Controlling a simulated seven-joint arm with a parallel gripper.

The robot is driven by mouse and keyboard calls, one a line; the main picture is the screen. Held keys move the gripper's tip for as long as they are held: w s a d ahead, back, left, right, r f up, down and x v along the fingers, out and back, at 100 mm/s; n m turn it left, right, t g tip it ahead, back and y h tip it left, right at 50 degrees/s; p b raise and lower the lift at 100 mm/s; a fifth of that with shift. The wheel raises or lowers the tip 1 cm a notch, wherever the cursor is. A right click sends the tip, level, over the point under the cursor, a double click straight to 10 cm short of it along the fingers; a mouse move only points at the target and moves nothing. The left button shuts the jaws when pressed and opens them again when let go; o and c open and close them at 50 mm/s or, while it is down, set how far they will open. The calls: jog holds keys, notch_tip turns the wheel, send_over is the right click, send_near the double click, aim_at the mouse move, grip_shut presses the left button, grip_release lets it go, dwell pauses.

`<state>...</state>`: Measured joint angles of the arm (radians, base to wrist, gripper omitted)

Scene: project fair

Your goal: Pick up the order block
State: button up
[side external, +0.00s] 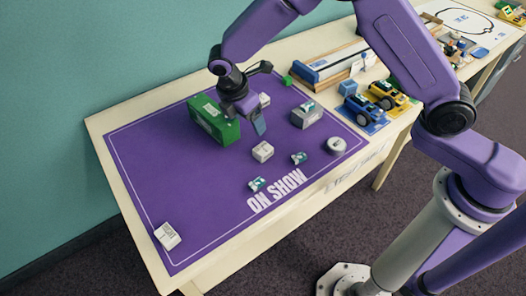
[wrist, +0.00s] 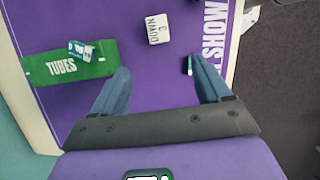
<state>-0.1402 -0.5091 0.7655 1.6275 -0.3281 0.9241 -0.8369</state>
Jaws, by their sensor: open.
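I cannot pick out the word "order" on any block. A white block with dark print (wrist: 158,28) lies on the purple mat beyond my fingertips in the wrist view, its wording turned and hard to read. White blocks also lie in the side view: one below my gripper (side external: 262,151), one behind it (side external: 264,99) and one at the mat's near left corner (side external: 167,235). My gripper (wrist: 160,72) is open and empty, its blue fingers wide apart. In the side view it hangs beside the green box (side external: 207,118), marked TUBES in the wrist view (wrist: 62,68).
A grey box (side external: 306,117), a round whitish piece (side external: 336,146) and small blue-and-white pieces (side external: 257,184) (side external: 299,158) share the mat. Toy cars (side external: 364,109) and a wooden tray (side external: 325,66) stand to the right. The mat's left part (side external: 150,180) is mostly clear.

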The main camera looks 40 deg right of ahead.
send_over(262, 149)
jog(key=a, duration=0.2)
jog(key=f, duration=1.1)
jog(key=shift+s+d+f, duration=0.1)
jog(key=shift+s, duration=0.15)
jog(key=shift+x, duration=2.85)
jog(key=shift+w, duration=0.15)
jog(key=c, duration=1.1)
jog(key=shift+o, duration=0.2)
jog(key=shift+r, duration=0.2)
